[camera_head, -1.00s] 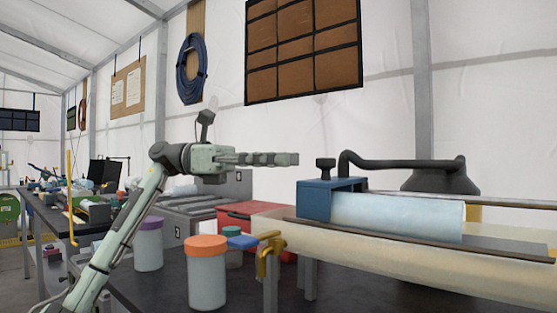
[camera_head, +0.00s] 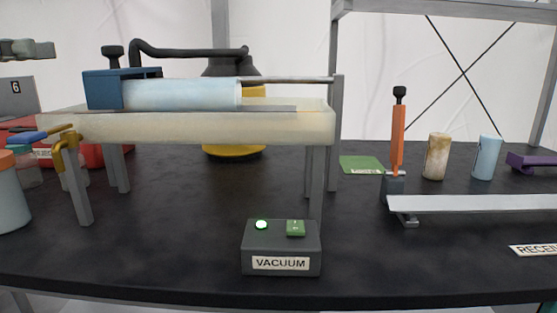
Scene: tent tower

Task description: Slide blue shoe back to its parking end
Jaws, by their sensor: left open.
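The blue shoe (camera_head: 103,90) sits at the left end of a long pale trough (camera_head: 200,128) on grey legs. A dark knob (camera_head: 112,52) stands up from it. A pale blue cylinder (camera_head: 185,94) lies in the trough, against or very close to the shoe's right side. My left gripper (camera_head: 45,49) shows at the far left edge, left of the shoe at about knob height. It is apart from the shoe, with nothing seen in it. Most of its arm is cut off. My right gripper is out of view.
A black hose (camera_head: 190,50) arches behind the trough to a black and yellow canister (camera_head: 235,150). A brass clamp (camera_head: 66,140) hangs at the trough's left end. A VACUUM box (camera_head: 281,247) with a lit green lamp stands in front. Table beneath the trough is mostly clear.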

